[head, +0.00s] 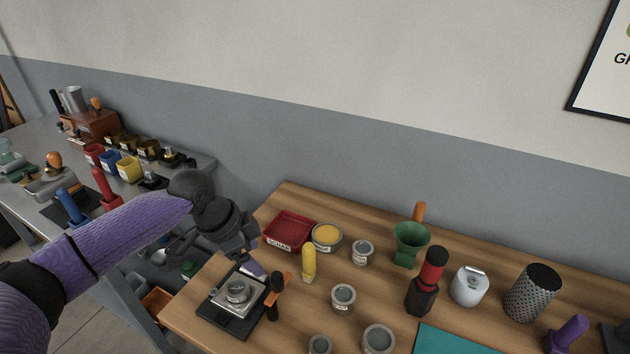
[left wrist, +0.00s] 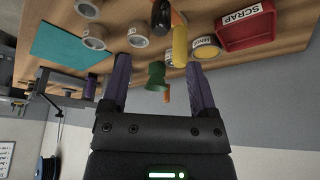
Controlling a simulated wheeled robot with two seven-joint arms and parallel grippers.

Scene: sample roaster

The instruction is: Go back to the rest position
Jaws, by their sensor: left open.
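My left arm reaches in from the left in the head view, with its purple sleeve running to a dark wrist. My left gripper (head: 256,269) hangs over the wooden table's left part, near the scale. In the left wrist view the left gripper (left wrist: 160,92) is open, its two purple fingers apart with nothing held between them. The green funnel (left wrist: 156,76) shows between the fingers in that view, farther off; it also stands on the table in the head view (head: 410,243). My right gripper is not in view.
A grey counter (head: 190,160) with coloured containers stands at left. A wall is behind.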

